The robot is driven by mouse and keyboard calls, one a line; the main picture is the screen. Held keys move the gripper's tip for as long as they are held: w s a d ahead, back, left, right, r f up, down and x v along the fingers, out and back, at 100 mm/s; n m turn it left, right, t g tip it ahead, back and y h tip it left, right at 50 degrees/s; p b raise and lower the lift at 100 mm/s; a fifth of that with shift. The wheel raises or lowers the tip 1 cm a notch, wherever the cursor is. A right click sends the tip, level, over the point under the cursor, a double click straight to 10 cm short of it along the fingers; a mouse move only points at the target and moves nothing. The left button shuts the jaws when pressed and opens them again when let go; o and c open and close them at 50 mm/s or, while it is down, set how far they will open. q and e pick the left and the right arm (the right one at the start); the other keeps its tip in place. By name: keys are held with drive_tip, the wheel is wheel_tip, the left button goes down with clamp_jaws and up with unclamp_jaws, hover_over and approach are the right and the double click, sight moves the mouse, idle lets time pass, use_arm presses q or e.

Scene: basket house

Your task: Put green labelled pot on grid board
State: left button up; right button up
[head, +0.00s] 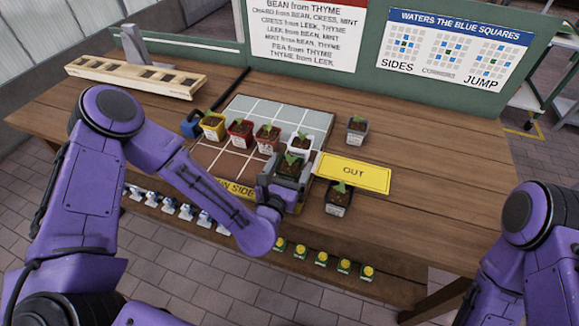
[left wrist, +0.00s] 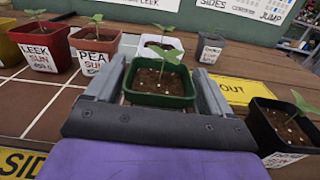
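The green pot (left wrist: 160,98) with a seedling sits between the two fingers of my left gripper (left wrist: 163,92), which appear to press on its sides. Its label is hidden from the wrist camera. In the head view the pot (head: 291,164) and my left gripper (head: 288,178) are at the front right corner of the grid board (head: 285,112). I cannot tell whether the pot touches the board. The board has pale grey squares behind and brown squares in front. My right gripper is out of view.
On the board stand a yellow pot (head: 213,125), two red pots (head: 240,132) (head: 267,138) and a white pot (head: 299,146). A yellow OUT sign (head: 353,172) lies to the right, with a grey pot (head: 356,131) behind and a black pot (head: 339,198) in front. The table's right side is clear.

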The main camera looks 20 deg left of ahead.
sight(286, 177)
use_arm(q)
drive_tip(key=shift+o, duration=0.2)
drive_tip(key=shift+r, duration=0.2)
drive_tip(key=s, duration=0.1)
drive_tip(key=s+b, duration=0.1)
drive_tip(key=s, duration=0.1)
drive_tip(key=s+b, duration=0.1)
drive_tip(key=shift+s+f, duration=0.35)
drive_tip(key=shift+s, duration=0.05)
drive_tip(key=s+p, duration=0.3)
drive_tip(key=s, duration=0.4)
drive_tip(key=shift+a+r, duration=0.25)
drive_tip(key=shift+r, duration=0.05)
drive_tip(key=shift+s, duration=0.1)
